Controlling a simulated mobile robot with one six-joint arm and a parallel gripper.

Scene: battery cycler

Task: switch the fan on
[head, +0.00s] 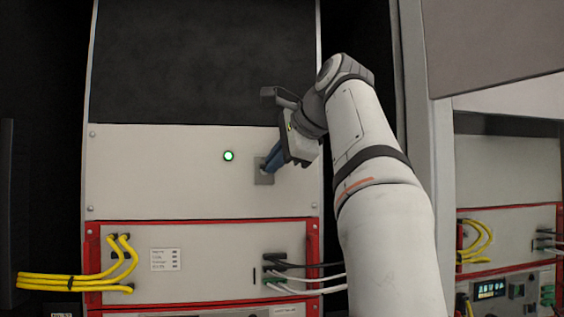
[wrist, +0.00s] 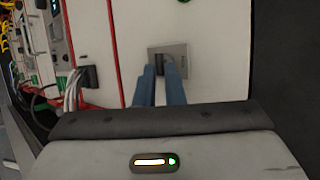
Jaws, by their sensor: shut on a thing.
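The fan switch is a grey square plate (head: 264,178) on the light panel, with a small dark knob (wrist: 160,58) that shows in the wrist view. My gripper (head: 266,167) reaches the plate from the right. Its two blue fingers (wrist: 159,68) are shut on the knob, one on each side. The fingers hide most of the knob in the head view. A round indicator lamp (head: 228,156) left of the switch glows green.
Below the panel is a red-framed unit (head: 205,262) with yellow cables (head: 75,281) at left and black and white cables (head: 310,278) at right. A rack post (head: 424,150) stands right of my arm. The panel around the switch is clear.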

